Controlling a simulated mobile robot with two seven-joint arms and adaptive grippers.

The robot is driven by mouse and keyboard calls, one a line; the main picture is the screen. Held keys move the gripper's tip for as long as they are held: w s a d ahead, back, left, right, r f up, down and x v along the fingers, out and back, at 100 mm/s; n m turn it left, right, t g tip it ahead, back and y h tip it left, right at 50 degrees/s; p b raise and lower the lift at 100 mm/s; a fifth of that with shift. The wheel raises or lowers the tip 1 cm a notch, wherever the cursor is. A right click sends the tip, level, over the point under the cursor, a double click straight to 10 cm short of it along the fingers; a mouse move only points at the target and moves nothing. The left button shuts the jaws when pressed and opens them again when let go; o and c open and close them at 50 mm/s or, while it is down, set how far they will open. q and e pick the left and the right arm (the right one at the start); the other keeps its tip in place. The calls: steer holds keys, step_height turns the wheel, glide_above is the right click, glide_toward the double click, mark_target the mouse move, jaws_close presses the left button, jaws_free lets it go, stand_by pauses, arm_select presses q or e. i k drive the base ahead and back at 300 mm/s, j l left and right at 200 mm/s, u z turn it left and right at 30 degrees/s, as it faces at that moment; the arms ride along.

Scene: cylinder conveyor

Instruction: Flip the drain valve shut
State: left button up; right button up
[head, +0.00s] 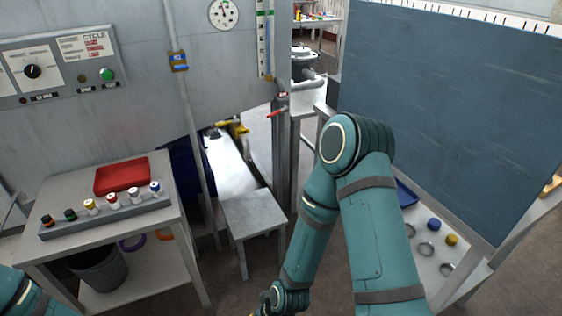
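A small red lever handle (277,113), which looks like the drain valve, sticks out to the left beside the grey post at the right end of the grey machine (150,50). It is tilted slightly, and its exact valve position is too small to tell. My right arm (370,230) rises in the middle of the head view, bends at the elbow below and right of the red handle, and runs down to the bottom edge. Its gripper is cut off there. Only a bit of my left arm (22,295) shows at the lower left; its gripper is out of view.
A small grey stool (254,209) stands below the handle. At left, a table (60,190) holds a red tray (122,175) and a rack (105,216) of several small capped cylinders. A large dark blue panel (450,100) over a low shelf bounds the right side.

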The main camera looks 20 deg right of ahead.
mark_target(286, 108)
steer(key=i+l+u, duration=0.1)
steer(key=i+l, duration=0.25)
steer(key=i+l+u, duration=0.1)
steer(key=i+l, duration=0.25)
steer(key=i+l+u, duration=0.1)
steer(key=i+l, duration=0.2)
steer(key=l, duration=0.2)
steer(key=i+l+u, duration=0.1)
steer(key=i+l, duration=0.2)
steer(key=l, duration=0.15)
steer(key=i+l+u, duration=0.1)
steer(key=i+l, duration=0.2)
steer(key=l, duration=0.15)
